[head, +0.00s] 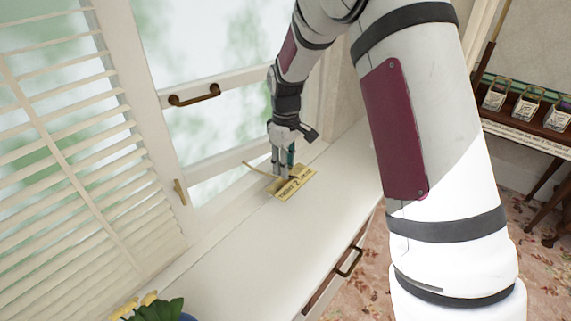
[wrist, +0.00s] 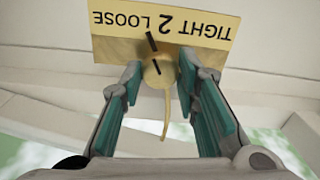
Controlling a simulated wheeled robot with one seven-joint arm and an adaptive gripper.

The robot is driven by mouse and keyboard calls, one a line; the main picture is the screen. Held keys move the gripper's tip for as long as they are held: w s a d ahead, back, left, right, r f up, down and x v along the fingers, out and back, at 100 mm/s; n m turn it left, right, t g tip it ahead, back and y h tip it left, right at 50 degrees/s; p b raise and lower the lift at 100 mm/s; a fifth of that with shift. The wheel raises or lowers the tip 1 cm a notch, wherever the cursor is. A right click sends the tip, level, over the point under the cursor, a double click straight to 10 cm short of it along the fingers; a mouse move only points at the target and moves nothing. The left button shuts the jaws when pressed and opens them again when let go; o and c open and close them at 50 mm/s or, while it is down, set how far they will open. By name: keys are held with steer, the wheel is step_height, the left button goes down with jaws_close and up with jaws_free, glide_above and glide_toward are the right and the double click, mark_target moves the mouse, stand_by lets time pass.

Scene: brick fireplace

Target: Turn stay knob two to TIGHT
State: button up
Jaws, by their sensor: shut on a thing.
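The stay knob (wrist: 158,74) is a small rounded brass knob on a yellow plate (wrist: 112,47) marked 2, TIGHT and LOOSE. In the wrist view the lettering is upside down, with TIGHT on the right and LOOSE on the left. Short black marks show at the knob's top and just above it, leaning slightly up-left. A thin brass stay arm (wrist: 166,125) runs from the knob toward the bottom. My gripper (wrist: 158,80) has a teal-padded finger on each side of the knob and is shut on it. In the head view my gripper (head: 284,172) hides the knob above the plate (head: 292,184).
The plate lies on the white sill (head: 245,240), beside a window with a dark handle (head: 194,95) and a brass catch (head: 180,191). A louvred shutter (head: 80,190) is at left. A plant (head: 155,309) stands at the near left. The sill's middle is clear.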

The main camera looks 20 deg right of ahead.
steer(key=m, duration=0.4)
steer(key=shift+m, duration=0.3)
steer(key=m, duration=0.4)
steer(key=shift+m, duration=0.3)
steer(key=m, duration=0.4)
steer(key=shift+m+p, duration=0.3)
steer(key=shift+m, duration=1.6)
steer(key=o, duration=1.2)
steer(key=shift+c, duration=0.2)
step_height(320, 180, up, 12)
